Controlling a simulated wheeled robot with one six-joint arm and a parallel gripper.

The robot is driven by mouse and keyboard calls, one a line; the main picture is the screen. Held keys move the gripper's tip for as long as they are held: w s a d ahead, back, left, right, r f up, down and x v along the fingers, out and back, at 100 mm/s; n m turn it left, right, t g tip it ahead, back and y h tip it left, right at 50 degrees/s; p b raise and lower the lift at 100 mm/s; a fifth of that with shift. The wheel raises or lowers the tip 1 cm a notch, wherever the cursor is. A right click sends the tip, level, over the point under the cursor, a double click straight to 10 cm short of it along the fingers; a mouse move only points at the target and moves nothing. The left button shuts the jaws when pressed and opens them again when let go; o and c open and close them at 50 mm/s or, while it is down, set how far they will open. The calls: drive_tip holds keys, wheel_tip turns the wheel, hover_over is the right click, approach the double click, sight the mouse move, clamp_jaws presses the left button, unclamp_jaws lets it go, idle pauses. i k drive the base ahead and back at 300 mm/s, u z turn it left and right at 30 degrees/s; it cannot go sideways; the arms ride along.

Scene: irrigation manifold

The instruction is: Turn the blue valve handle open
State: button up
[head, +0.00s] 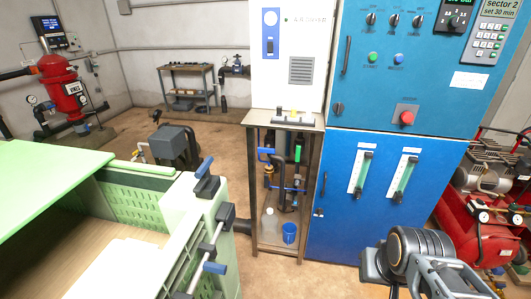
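Several blue parts show, and I cannot tell for sure which is the valve handle. A small blue lever (267,151) sits at the top of the dark pipework (279,182) inside the open stand in the middle, partly behind its front post. A larger blue lever-like piece (206,168) stands on the pale green machine at the lower left. My arm comes in at the lower right, with its grey and black end in front of the blue cabinet, well apart from the stand and both blue pieces. Its fingers cannot be made out clearly.
The stand (252,123) has a bench top and narrow posts, with a blue cup (289,233) and white bottle (270,224) low inside. The blue cabinet (330,235) adjoins it on the right. The green machine (222,235) stands left. Brown floor (225,140) is open behind.

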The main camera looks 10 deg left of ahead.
sight(261, 149)
drive_tip(key=z, duration=0.45)
drive_tip(key=i, duration=1.5)
drive_tip(key=u, duration=3)
drive_tip(key=i, duration=0.5)
